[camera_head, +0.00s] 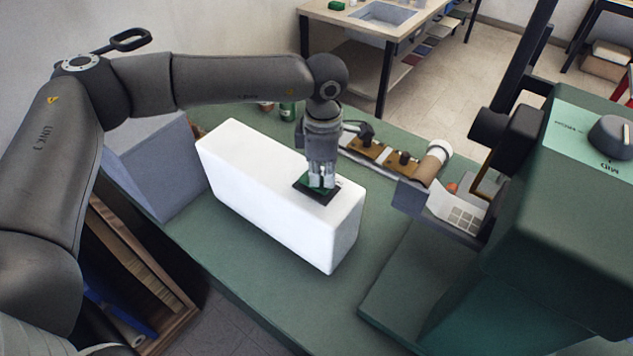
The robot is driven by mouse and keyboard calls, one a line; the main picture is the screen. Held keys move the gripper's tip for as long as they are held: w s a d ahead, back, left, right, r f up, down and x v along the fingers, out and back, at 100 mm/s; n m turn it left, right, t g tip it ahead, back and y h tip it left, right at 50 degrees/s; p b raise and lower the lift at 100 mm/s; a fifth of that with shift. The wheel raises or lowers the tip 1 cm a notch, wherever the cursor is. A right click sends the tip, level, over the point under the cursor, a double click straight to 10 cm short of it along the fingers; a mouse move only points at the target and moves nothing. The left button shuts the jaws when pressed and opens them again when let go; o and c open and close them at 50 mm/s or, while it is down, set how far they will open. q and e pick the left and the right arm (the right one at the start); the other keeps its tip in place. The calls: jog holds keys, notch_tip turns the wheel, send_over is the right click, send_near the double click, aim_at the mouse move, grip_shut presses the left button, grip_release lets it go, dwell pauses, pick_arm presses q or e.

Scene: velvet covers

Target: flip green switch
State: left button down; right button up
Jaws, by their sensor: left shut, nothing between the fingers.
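A large white block (250,185) lies on the green bench top. On its upper face, near the right end, is a small black plate (303,189) with the green switch (318,191) on it. My left gripper (321,183) points straight down over the switch, its fingers shut with nothing between them. The fingertips are at or just above the switch; I cannot tell if they touch. They cover part of the switch, so its position is hidden. My right gripper is not in view.
A green machine with a dark knob (614,136) stands on the right. A grey-blue panel (158,168) stands left. The green bench top (290,300) is clear in front.

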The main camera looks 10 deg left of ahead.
aim_at(322, 184)
pick_arm(q)
jog(key=shift+r+p, duration=0.35)
jog(key=shift+r, duration=0.3)
jog(key=shift+r+p, duration=0.9)
jog(key=shift+r, duration=1.85)
